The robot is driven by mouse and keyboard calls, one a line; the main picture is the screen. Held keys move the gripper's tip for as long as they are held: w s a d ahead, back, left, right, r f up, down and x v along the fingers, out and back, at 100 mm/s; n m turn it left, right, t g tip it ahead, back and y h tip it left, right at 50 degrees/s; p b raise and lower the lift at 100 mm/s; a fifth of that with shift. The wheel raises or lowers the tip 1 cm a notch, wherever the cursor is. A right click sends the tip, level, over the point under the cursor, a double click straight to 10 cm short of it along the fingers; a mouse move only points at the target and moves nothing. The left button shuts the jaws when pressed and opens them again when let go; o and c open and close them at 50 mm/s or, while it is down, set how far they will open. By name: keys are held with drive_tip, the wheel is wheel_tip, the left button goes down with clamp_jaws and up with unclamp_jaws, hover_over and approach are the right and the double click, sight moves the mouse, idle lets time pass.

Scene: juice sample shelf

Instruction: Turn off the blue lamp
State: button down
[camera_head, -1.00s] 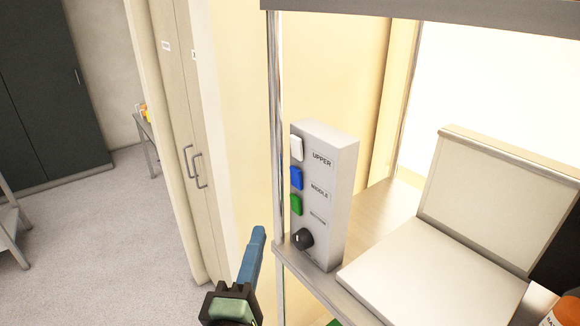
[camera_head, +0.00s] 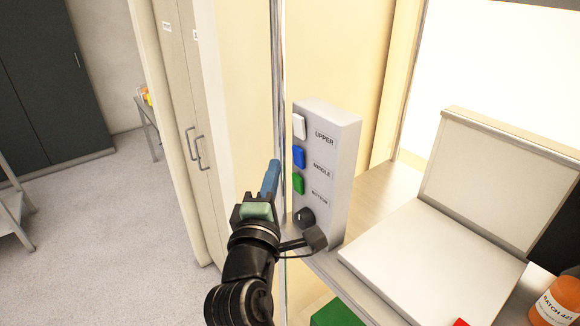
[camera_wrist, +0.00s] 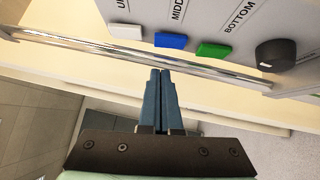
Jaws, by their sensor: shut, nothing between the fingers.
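A light grey control box (camera_head: 336,165) stands upright on the shelf. Its face carries a white switch (camera_head: 299,126) labelled UPPER, a blue switch (camera_head: 298,157) labelled MIDDLE and a green switch (camera_head: 298,184) labelled BOTTOM. A black knob (camera_head: 304,217) sits below them. In the wrist view the blue switch (camera_wrist: 171,41) lies just beyond my fingertips. No lamp that is clearly blue is in view. My gripper (camera_head: 273,165) is shut and empty, its blue fingers pointing up beside the box. In the wrist view my gripper (camera_wrist: 160,74) points towards the row of switches, apart from them.
A metal shelf post (camera_head: 277,90) runs close to my fingers and crosses the wrist view (camera_wrist: 120,52) in front of the switches. Cabinets (camera_head: 190,120) stand at left.

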sight(293, 151)
drive_tip(key=shift+w+d+r+p, duration=0.2)
drive_tip(key=shift+w+d, duration=0.25)
drive_tip(key=shift+d, duration=0.3)
drive_tip(key=shift+w+d+r+p, duration=0.15)
drive_tip(key=shift+w+d, duration=0.25)
drive_tip(key=shift+d, duration=0.35)
drive_tip(key=shift+f, duration=0.15)
